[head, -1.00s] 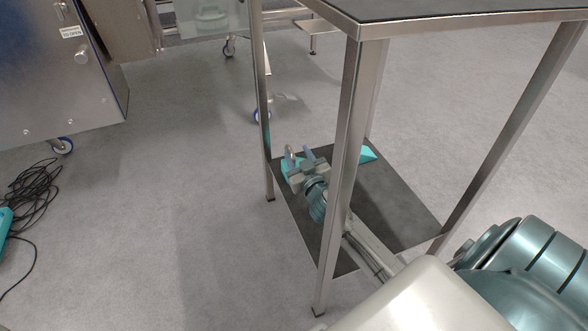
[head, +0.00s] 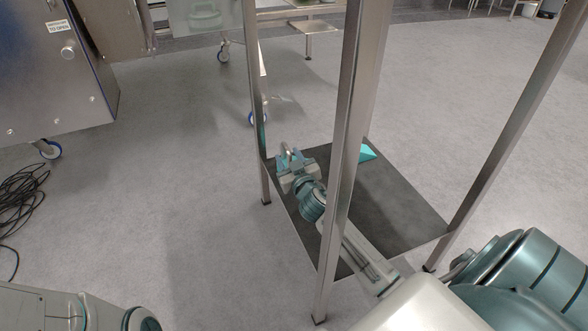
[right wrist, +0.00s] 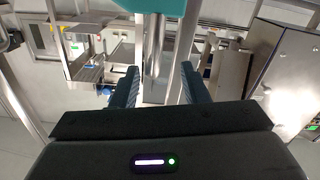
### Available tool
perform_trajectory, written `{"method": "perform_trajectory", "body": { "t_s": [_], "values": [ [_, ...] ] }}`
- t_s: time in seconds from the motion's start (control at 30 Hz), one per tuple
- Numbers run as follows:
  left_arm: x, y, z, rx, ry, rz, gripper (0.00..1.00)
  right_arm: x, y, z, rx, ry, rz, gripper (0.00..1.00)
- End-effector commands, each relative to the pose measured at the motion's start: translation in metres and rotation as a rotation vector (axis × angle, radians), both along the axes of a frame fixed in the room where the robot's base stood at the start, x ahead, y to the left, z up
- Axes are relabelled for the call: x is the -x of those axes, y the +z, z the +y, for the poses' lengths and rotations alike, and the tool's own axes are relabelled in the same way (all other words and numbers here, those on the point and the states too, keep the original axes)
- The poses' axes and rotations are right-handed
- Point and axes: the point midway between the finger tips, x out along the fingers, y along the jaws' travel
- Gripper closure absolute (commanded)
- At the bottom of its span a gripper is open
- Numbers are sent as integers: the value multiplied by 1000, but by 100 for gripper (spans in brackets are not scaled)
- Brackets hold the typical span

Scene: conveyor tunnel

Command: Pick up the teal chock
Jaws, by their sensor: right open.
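A teal wedge, the chock (head: 367,153), lies on the dark lower shelf of a steel-legged stand, just right of the near leg in the head view. The leg may hide part of it. My right gripper (head: 291,158) is over the far left part of this shelf, left of the leg and apart from the visible wedge. In the right wrist view its two fingers (right wrist: 160,88) stand apart with nothing held between them. A teal shape (right wrist: 160,17) is cut off by the top edge there; I cannot tell if it is the chock. My left gripper is out of view.
The stand's near leg (head: 345,170) rises in front of my right arm and the lower shelf (head: 400,205). A steel cabinet (head: 50,75) stands at the far left, with black cable (head: 20,195) on the floor below. The floor left of the stand is clear.

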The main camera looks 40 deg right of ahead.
Motion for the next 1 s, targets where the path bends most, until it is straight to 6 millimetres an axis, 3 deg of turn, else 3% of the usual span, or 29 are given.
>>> {"method": "perform_trajectory", "body": {
  "t_s": [0.5, 0.83, 1.0],
  "values": [
    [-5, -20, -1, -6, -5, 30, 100, -55, 1, -21, 1, -1, -1, 59],
    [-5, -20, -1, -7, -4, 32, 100, -60, 2, -22, 1, 0, 1, 59],
    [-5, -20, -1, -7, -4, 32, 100, -60, 2, -22, 1, 0, 1, 92]
  ]
}}
